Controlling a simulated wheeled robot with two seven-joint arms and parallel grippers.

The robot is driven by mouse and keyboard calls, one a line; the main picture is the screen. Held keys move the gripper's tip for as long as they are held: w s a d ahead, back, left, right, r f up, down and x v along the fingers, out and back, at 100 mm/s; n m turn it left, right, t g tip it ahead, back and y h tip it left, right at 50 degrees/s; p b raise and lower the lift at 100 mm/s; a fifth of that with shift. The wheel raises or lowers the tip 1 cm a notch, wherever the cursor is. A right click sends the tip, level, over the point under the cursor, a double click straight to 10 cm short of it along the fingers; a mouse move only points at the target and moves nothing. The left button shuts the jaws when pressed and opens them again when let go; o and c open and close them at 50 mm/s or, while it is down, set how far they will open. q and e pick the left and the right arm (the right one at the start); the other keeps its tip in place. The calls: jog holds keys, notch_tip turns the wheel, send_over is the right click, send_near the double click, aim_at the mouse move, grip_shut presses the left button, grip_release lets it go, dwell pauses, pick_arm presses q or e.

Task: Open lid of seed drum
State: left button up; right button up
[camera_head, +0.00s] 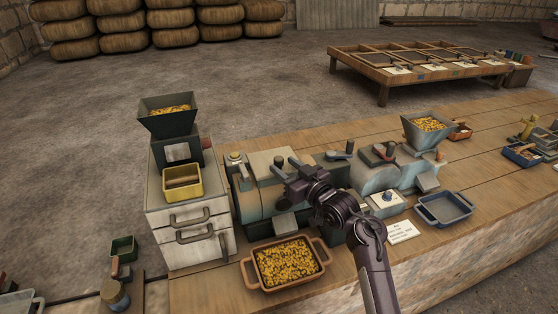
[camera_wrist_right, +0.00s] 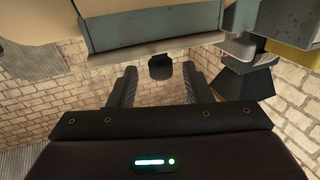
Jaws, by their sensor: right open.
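A grey-teal machine with a cream top (camera_head: 262,163) stands on the wooden bench; it seems to be the seed drum, though its lid is hard to tell apart. My right gripper (camera_head: 280,168) is open over its right part and partly hides it. In the right wrist view a small dark handle (camera_wrist_right: 161,67) under a blue-grey edge (camera_wrist_right: 150,30) shows between the tips of my open right gripper (camera_wrist_right: 160,78). I cannot tell whether the fingers touch it. My left gripper is not in view.
A tray of yellow seeds (camera_head: 286,263) stands in front of the machine. A drawer cabinet (camera_head: 188,225) with a hopper (camera_head: 168,116) is at the left. A rounded grey drum housing (camera_head: 375,178) and an empty blue tray (camera_head: 445,208) are at the right.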

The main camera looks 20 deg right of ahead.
aim_at(282, 164)
jog(key=shift+x, duration=1.65)
jog(key=shift+c, duration=0.2)
grip_shut()
